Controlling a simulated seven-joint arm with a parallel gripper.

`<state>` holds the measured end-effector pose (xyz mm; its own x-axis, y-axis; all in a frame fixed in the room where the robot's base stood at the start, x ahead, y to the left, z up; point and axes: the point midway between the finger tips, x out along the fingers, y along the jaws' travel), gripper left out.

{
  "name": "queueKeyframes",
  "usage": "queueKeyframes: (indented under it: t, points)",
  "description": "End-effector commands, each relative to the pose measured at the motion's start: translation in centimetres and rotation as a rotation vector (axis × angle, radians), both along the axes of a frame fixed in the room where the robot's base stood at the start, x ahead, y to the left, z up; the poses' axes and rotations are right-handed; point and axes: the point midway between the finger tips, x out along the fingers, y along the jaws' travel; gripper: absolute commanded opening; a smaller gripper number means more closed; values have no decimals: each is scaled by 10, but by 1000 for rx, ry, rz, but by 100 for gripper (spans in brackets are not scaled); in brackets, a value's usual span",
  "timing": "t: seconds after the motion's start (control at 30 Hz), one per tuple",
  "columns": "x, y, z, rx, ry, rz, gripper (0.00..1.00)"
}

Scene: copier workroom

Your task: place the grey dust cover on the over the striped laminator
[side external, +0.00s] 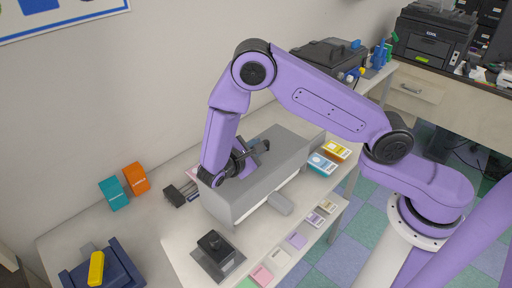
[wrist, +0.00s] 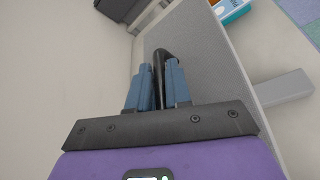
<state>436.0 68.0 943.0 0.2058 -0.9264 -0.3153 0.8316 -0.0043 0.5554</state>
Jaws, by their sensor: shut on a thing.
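The grey dust cover (side external: 277,150) is a long box shape with a black loop handle on its top. It sits around a pale body (side external: 262,204), likely the laminator, of which only a light strip shows below the cover's front edge; no stripes can be made out. My gripper (side external: 258,148) is over the cover's top, shut on the handle. In the wrist view my blue fingers (wrist: 158,85) close on the black handle (wrist: 161,58), with the grey cover top (wrist: 205,62) beneath. I cannot tell whether the cover rests fully down.
A grey block (side external: 280,203) sticks out at the cover's front. A black device (side external: 215,250) stands in front, with several coloured cards along the table edge. Teal (side external: 114,193) and orange (side external: 136,178) boxes stand left. A blue holder (side external: 118,272) is at front left.

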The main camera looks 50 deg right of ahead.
Motion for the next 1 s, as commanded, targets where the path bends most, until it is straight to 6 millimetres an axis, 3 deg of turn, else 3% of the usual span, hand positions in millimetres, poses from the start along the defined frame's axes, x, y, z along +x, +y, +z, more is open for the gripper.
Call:
queueKeyframes:
  t: [0.3, 0.33, 0.4, 0.77, 1.0]
  points:
    - [0, 0, -5, -1, 0, 1, 0]
    - [0, 0, -5, 0, -1, 0, 25]
    - [0, 0, -5, 0, -1, 0, 48]
    - [0, 3, -4, 1, 0, 1, 48]
    - [-7, 34, 6, 3, -3, 4, 48]
